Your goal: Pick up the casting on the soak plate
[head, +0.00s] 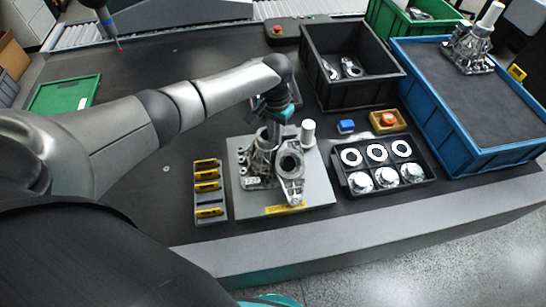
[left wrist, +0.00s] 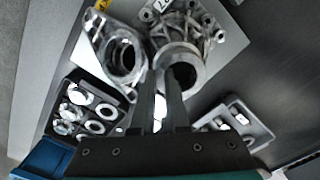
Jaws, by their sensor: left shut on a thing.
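The grey metal casting (head: 262,160) stands on the light grey soak plate (head: 320,192), which has a yellow label on its front edge. A bracket-like metal part with a large round bore (head: 290,170) is close beside it on the right. My left gripper (head: 272,125) reaches down from above onto the casting's round collar. In the left wrist view, the fingers (left wrist: 163,85) are shut on the collar wall of the casting (left wrist: 185,50), one fingertip at the bore. The arm and gripper hide part of the casting's top. My right gripper is out of view.
A white post (head: 308,132) stands at the plate's back right. A black tray of rings and round parts (head: 435,172) is to the right, a yellow-marked holder (head: 225,205) to the left.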

